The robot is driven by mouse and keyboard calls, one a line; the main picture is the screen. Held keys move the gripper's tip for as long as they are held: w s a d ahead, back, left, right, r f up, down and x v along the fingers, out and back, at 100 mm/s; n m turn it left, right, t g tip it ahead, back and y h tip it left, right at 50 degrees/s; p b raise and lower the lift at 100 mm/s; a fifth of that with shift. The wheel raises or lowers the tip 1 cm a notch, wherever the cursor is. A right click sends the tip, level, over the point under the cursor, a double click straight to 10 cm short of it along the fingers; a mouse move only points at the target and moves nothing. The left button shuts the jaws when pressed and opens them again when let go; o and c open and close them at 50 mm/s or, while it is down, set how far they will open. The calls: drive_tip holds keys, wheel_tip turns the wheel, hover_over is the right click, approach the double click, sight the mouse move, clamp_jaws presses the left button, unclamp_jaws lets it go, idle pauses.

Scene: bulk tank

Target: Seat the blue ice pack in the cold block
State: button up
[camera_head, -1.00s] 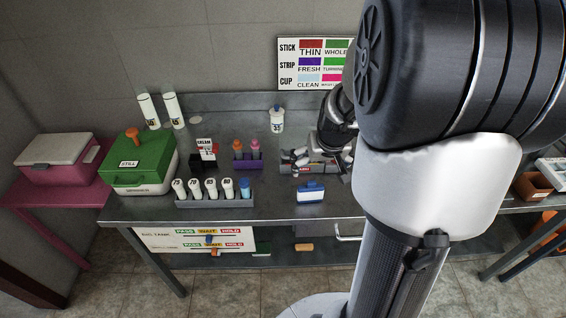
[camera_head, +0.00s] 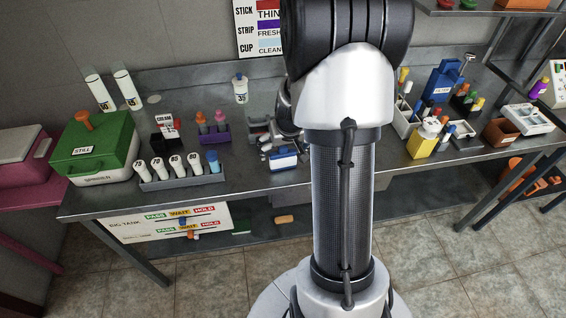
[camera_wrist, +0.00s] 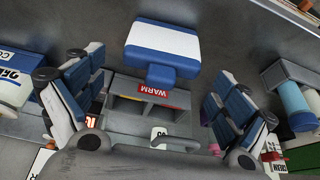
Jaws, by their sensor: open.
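The blue ice pack (camera_head: 283,160), with a white band, sits on the steel bench just in front of a small grey block (camera_head: 260,129). In the wrist view the ice pack (camera_wrist: 163,40) lies beyond a grey compartmented block (camera_wrist: 125,105) with a red WARM label. The pack's blue tab overlaps that block's edge in the picture; contact is unclear. My gripper (camera_wrist: 160,72) is open, its fingers on either side of the view with the pack's near end between them in the picture, and nothing held. In the head view my arm hides most of the gripper. I cannot identify a cold block label.
A rack of white vials (camera_head: 182,178), a purple rack (camera_head: 214,136) and a green box (camera_head: 92,150) stand left. A yellow container (camera_head: 424,140), a white rack (camera_head: 405,118) and a blue container (camera_head: 441,80) stand right. Open bench lies between the pack and the front edge.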

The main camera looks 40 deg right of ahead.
drive_tip(key=shift+c, duration=0.3)
drive_tip(key=c, duration=1.5)
